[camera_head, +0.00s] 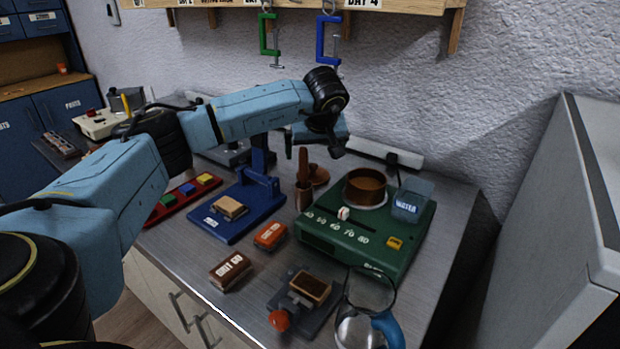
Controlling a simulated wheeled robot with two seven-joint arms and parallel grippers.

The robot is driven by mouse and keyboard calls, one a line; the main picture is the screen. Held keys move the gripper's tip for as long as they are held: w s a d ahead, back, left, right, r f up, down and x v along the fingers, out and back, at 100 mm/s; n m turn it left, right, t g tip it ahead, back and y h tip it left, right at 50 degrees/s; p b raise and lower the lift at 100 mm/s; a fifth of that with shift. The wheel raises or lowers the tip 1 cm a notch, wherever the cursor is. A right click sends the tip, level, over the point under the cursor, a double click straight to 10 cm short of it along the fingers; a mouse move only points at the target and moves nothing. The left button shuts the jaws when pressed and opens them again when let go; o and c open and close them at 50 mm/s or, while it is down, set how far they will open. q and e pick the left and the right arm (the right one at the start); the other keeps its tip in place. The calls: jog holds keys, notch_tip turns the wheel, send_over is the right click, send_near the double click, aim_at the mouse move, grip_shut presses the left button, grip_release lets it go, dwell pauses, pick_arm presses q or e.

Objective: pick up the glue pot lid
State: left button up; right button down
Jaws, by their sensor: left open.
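A brown pot (365,186) sits on top of a green heater box (370,230) with numbers on its face. It looks open at the top. A small round brown piece (319,175), apparently the glue pot lid, lies left of the pot, partly hidden behind a brown cup with a wooden handle (304,196). My left gripper (314,147) is open and empty, above and just behind the cup and the brown piece, pointing down. How far it is from them is hard to tell. My right gripper is not in view.
A clear blue water cup (411,200) stands right of the pot. A blue stand (240,208) and red-brown blocks (230,271) lie left and in front. Clamps (328,40) hang behind.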

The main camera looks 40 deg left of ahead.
aim_at(313, 164)
pick_arm(q)
jog(key=x, duration=0.3)
jog(key=shift+a+f, duration=0.1)
jog(key=shift+f, duration=0.15)
jog(key=b+x, duration=0.1)
jog(key=x, duration=0.3)
jog(key=shift+w+f+b, duration=0.15)
jog(key=shift+w+b, duration=0.25)
jog(key=shift+w, duration=0.05)
jog(key=shift+w+a+f, duration=0.15)
jog(key=shift+a+f, duration=0.05)
jog(key=shift+f, duration=0.15)
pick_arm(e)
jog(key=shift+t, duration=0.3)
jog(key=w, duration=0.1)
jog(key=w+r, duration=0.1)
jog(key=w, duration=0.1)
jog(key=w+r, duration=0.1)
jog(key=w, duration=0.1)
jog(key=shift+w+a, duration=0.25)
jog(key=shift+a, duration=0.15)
pick_arm(q)
jog(key=c, duration=1)
